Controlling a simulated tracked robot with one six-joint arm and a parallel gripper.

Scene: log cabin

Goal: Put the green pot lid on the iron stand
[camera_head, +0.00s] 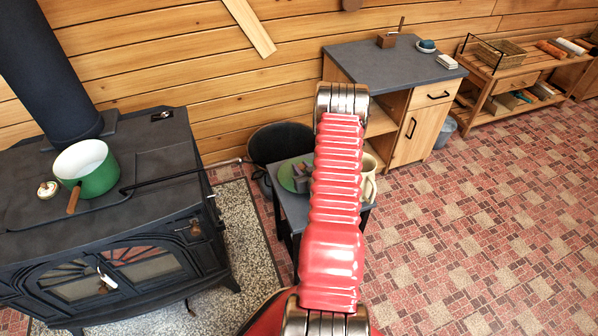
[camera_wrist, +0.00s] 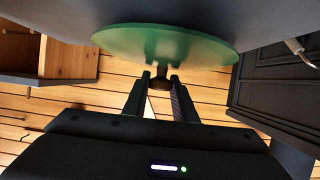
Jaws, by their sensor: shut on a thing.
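The green pot lid (camera_head: 287,177) shows over a low table in the head view, partly hidden by my red arm. In the wrist view the lid (camera_wrist: 120,40) fills the upper middle as a green disc. My gripper (camera_wrist: 161,80) is shut on its dark knob. In the head view my gripper (camera_head: 302,175) is small and mostly behind the arm. A dark grey surface lies just beyond the lid; I cannot tell whether they touch. The low table (camera_head: 290,207) has a grey top and black legs. I cannot clearly identify a separate iron stand.
A green pot (camera_head: 98,178) with a wooden handle stands uncovered on the black stove (camera_head: 150,150). A cream mug (camera_head: 369,187) stands right of my arm. A grey-topped cabinet (camera_head: 375,62) stands behind. Floor at right is clear.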

